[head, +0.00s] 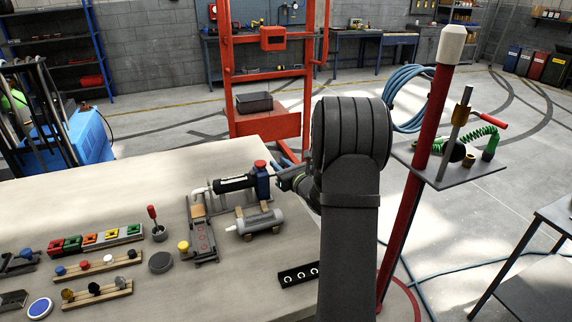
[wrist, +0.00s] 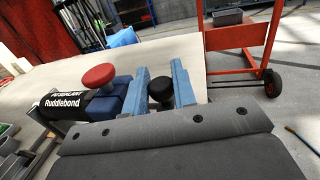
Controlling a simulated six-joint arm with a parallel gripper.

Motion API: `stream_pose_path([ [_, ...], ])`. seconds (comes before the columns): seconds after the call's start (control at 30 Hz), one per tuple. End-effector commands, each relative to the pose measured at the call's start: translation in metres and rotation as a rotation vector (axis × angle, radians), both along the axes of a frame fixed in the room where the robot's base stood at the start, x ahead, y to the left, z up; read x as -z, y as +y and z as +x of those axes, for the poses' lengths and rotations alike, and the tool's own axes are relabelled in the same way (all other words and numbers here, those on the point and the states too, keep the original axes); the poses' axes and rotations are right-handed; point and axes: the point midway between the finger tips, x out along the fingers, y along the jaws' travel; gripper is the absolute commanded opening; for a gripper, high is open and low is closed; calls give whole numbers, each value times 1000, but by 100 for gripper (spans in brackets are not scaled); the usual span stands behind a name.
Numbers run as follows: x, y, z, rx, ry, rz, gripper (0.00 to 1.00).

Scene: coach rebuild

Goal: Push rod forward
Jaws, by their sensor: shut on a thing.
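A black sealant cartridge (head: 235,183) lies level on a stand on the bench, its nozzle pointing left. Its label reads Ruddlebond in the wrist view (wrist: 68,105). A blue block (head: 262,183) with a red knob (head: 260,164) sits at its right end. My gripper (wrist: 161,84) is just right of the blue block, its two blue fingers on either side of a round black knob (wrist: 160,89), which appears to be the rod's end. The rod's shaft is mostly hidden by the fingers and the block.
A grey cylinder on a wooden cradle (head: 259,220) lies just in front of the cartridge. Coloured blocks (head: 98,237), knobbed racks and a dark disc (head: 160,262) occupy the bench's left. A red frame trolley (head: 270,125) stands behind the bench; a red post (head: 428,120) stands right.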

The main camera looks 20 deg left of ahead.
Motion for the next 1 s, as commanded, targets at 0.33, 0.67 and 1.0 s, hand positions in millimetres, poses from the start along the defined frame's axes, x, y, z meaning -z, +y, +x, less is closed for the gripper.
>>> stream_pose_path([
  [0.33,0,3,-3,-10,-1,-1,45],
  [0.67,0,-11,-10,-6,0,0,45],
  [1.0,0,-78,-52,-4,1,-1,45],
])
